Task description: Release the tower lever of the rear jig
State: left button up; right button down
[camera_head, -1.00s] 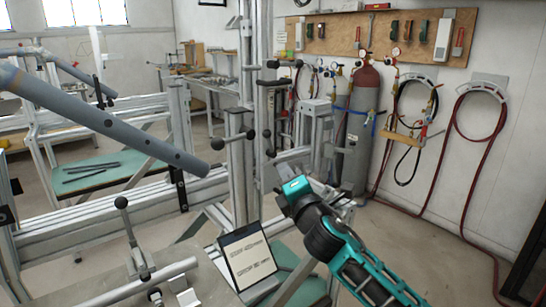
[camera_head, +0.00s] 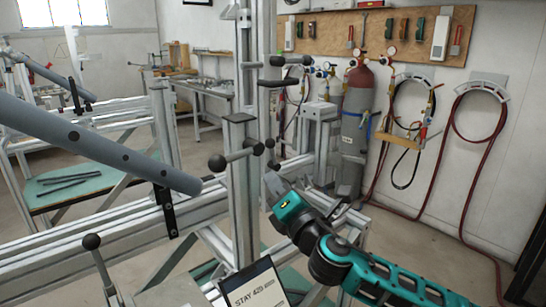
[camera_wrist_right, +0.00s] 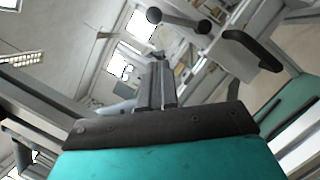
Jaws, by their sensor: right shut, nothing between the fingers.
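The upright aluminium tower (camera_head: 242,205) stands in the middle of the head view. A second, higher lever (camera_head: 290,61) sits near the top. My right gripper (camera_head: 268,180) is shut and empty, just right of the tower and below the knobs, apart from the lever as far as I can tell. In the right wrist view the shut fingers (camera_wrist_right: 156,88) point toward a ball-ended lever (camera_wrist_right: 180,20). My left gripper is out of view.
A thick grey tube (camera_head: 95,140) slants in from the left toward the tower.

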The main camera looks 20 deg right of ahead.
aim_at(274, 159)
jog(key=w+r, duration=0.1)
jog(key=w+d+r, duration=0.1)
jog(key=w, duration=0.1)
jog(key=w+r+p, duration=0.1)
jog(key=w, duration=0.1)
jog(key=shift+w+d, duration=0.25)
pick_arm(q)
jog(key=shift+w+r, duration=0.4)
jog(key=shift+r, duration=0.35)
